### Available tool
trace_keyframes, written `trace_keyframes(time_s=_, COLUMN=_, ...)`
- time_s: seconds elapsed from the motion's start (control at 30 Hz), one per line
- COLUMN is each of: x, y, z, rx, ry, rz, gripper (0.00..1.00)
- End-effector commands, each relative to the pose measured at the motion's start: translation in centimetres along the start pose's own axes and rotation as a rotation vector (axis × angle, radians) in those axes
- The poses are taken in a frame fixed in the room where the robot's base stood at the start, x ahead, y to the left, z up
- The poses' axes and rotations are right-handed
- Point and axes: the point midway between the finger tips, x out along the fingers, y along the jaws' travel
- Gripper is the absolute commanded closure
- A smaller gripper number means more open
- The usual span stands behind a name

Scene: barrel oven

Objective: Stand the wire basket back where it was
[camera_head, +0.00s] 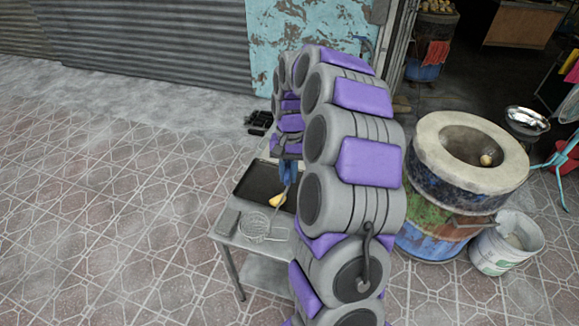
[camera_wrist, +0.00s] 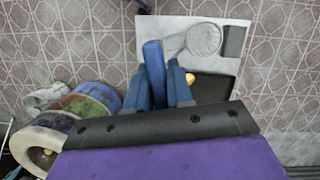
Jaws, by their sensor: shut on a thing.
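The wire basket (camera_head: 256,226) is a round grey mesh on the front part of the low metal table (camera_head: 262,268). In the wrist view its mesh (camera_wrist: 204,40) is beside a dark flat block, with a pale handle-like part toward the left. My gripper (camera_head: 289,178) is above the table, behind the basket in the head view. In the wrist view its dark blue fingers (camera_wrist: 160,88) are shut on a brighter blue bar (camera_wrist: 153,62). I cannot tell whether this bar joins the basket. A small yellow thing (camera_head: 278,200) shows just below the gripper.
A dark tray (camera_head: 252,182) lies on the table behind the basket. A dark flat block (camera_head: 228,222) lies left of the basket. The barrel oven (camera_head: 425,170) and a white bucket (camera_head: 508,243) stand at right. The tiled floor at left is clear.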

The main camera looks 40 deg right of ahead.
Motion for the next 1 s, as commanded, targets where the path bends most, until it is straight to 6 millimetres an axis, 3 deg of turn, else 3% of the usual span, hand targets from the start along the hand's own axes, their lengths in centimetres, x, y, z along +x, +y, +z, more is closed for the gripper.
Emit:
trace_keyframes(time_s=0.2, x=0.93, y=0.35, z=-0.52, rx=0.002, ry=-0.003, rz=-0.003, gripper=1.0)
trace_keyframes(time_s=0.97, x=1.3, y=0.19, z=-0.43, rx=0.001, ry=-0.002, rz=-0.001, gripper=1.0)
trace_keyframes(time_s=1.0, x=1.28, y=0.21, z=-0.46, rx=0.001, ry=-0.002, rz=-0.002, gripper=0.76)
